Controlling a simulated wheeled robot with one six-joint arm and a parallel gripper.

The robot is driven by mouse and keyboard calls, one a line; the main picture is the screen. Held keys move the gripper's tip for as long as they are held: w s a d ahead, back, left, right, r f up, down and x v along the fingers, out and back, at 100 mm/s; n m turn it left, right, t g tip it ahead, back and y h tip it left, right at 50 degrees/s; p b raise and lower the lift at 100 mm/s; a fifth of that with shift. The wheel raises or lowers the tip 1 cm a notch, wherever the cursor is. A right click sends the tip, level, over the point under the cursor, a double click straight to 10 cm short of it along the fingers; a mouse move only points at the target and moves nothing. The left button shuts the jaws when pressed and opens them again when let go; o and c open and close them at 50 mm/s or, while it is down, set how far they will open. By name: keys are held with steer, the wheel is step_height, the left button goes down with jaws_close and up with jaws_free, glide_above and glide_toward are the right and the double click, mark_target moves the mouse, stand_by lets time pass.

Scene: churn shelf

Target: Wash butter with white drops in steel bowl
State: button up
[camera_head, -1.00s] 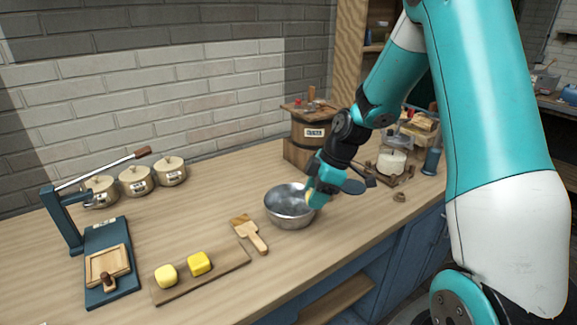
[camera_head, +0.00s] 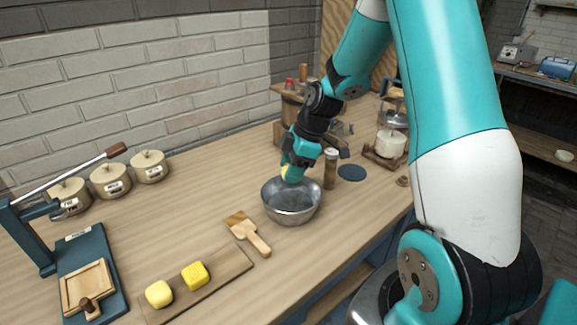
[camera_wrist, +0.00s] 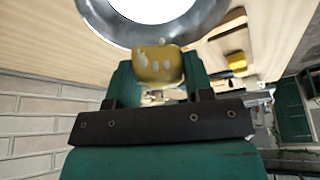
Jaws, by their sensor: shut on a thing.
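My gripper (camera_head: 292,176) is shut on a yellow butter lump with white drops (camera_wrist: 158,66). In the wrist view the white drops show on its surface between my two fingers. In the head view only a sliver of that butter shows at my fingertips. The steel bowl (camera_head: 304,211) stands on the bench just below and to the right of the butter. Its rim (camera_wrist: 115,38) also shows in the wrist view, close beyond the butter. The butter is at the bowl's back edge, above the rim. Whether it touches the rim I cannot tell.
Two butter lumps, one pale (camera_head: 159,294) and one deeper yellow (camera_head: 195,275), lie on a wooden board (camera_head: 228,272). A wooden paddle (camera_head: 247,232) lies left of the bowl. A press (camera_head: 90,270) and lidded pots (camera_head: 110,180) stand further left. A shaker (camera_head: 331,168) stands right of my gripper.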

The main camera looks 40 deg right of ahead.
mark_target(284, 209)
steer(key=shift+f+b, duration=3.5)
steer(key=shift+f, duration=1.25)
steer(key=shift+a, duration=0.35)
steer(key=shift+r+p, duration=2.85)
steer(key=shift+r, duration=0.95)
step_height(284, 209, up, 4)
steer(key=p, duration=0.3)
